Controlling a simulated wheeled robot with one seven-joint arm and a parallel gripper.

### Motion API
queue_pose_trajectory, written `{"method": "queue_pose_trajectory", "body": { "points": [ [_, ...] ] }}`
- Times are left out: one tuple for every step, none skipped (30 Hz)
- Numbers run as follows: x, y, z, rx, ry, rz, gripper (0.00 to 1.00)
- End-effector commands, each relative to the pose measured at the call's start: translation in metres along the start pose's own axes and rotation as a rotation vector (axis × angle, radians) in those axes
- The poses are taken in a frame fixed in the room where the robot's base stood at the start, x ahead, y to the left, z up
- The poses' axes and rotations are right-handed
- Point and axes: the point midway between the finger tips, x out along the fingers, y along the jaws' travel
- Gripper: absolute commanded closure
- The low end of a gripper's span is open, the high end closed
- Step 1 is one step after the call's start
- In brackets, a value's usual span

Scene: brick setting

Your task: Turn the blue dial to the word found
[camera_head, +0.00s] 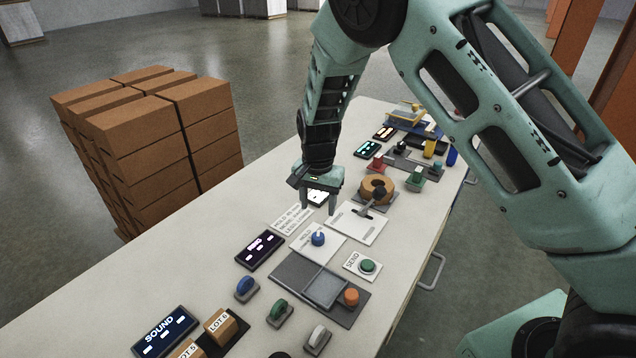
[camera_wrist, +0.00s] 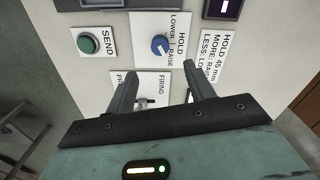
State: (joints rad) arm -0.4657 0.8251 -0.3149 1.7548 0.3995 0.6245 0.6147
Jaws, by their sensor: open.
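The blue dial (camera_head: 318,238) sits on a white plate on the table; in the wrist view the dial (camera_wrist: 159,45) has the words LOWER, HOLD and RAISE beside it. I cannot tell which word it points at, and I see no word "found". My gripper (camera_head: 320,206) is open and empty above the table, behind the dial; its fingers (camera_wrist: 157,88) are apart and short of the dial in the wrist view. A white card (camera_head: 293,219) beside the dial reads HOLD 45 mm, MORE: RAISE, LESS: LOWER, partly cut off.
A dark display (camera_head: 260,250) stands left of the dial. A green SEND button (camera_head: 367,265) is to its right. A FIRING plate (camera_head: 368,232) lies near the gripper, by an orange ring (camera_head: 378,188). Blue (camera_head: 246,287) and green (camera_head: 280,312) knobs are nearer.

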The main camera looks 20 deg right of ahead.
Motion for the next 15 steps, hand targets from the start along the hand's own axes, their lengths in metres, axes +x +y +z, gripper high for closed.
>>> {"method": "queue_pose_trajectory", "body": {
  "points": [
    [-0.012,-0.001,0.000,-0.001,0.001,-0.004,0.47],
    [-0.019,-0.001,0.000,-0.001,0.002,-0.005,0.47],
    [-0.027,-0.001,0.000,-0.001,0.002,-0.003,0.47],
    [-0.033,-0.001,0.000,0.000,0.002,-0.004,0.47],
    [-0.038,-0.001,0.000,0.000,0.002,-0.003,0.47],
    [-0.045,-0.001,0.000,0.000,0.001,-0.003,0.47],
    [-0.049,-0.001,0.000,-0.001,0.002,-0.003,0.47],
    [-0.053,-0.001,0.000,-0.001,0.001,-0.002,0.47],
    [-0.058,-0.001,0.000,0.000,0.000,-0.001,0.47],
    [-0.061,-0.001,0.000,0.001,0.001,-0.002,0.47],
    [-0.063,0.000,0.000,0.001,0.001,-0.002,0.47],
    [-0.066,0.000,0.000,0.001,0.000,-0.001,0.47],
    [-0.067,0.000,0.000,0.001,0.000,0.000,0.47],
    [-0.068,0.000,0.000,0.001,-0.001,0.000,0.47],
    [-0.069,0.000,0.000,0.001,-0.001,0.001,0.47]
  ]
}}
